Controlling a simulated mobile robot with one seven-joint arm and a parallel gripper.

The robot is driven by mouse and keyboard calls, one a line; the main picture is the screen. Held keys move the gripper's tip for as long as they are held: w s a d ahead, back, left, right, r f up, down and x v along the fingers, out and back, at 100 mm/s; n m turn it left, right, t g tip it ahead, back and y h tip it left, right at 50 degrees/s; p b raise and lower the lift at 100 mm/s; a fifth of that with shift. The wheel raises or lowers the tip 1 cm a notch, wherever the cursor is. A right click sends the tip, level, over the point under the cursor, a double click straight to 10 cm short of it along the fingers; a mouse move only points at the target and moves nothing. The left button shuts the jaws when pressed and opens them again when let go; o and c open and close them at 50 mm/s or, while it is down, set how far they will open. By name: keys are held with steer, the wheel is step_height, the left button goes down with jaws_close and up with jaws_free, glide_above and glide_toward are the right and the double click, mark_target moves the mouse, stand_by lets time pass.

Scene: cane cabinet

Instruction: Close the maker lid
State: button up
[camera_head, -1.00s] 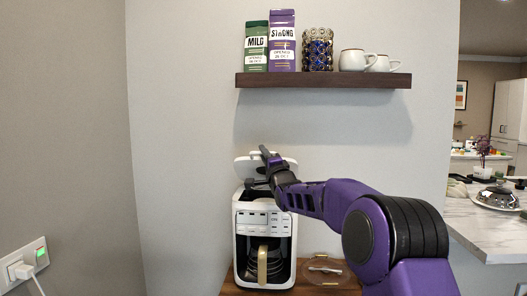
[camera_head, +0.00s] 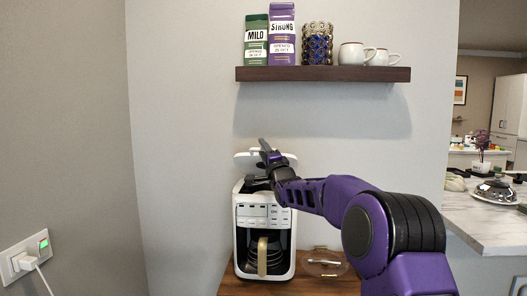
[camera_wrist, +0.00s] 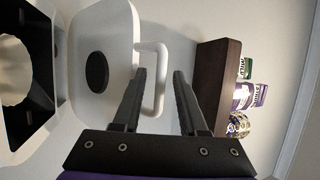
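The white coffee maker (camera_head: 240,240) stands on a wooden surface against the wall, with a glass carafe (camera_head: 262,256) in its front. Its white lid (camera_head: 246,157) is raised at the top. In the wrist view the lid (camera_wrist: 118,40) shows a dark round disc and a white loop handle (camera_wrist: 163,75). My gripper (camera_wrist: 159,72) is open at the handle, one finger overlapping the loop and the other beyond its outer bar. Contact cannot be told. In the head view my gripper (camera_head: 265,150) is at the raised lid and partly hides it.
A dark wall shelf (camera_head: 322,75) above holds coffee bags (camera_head: 282,35), a patterned glass and white mugs. A clear round dish (camera_head: 324,262) lies right of the maker. A marble counter (camera_head: 485,225) is at the right, and a wall outlet (camera_head: 25,262) at the lower left.

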steer(key=shift+f, duration=0.15)
steer(key=b+v, duration=0.1)
steer(key=v, duration=1.6)
steer(key=shift+s, duration=0.2)
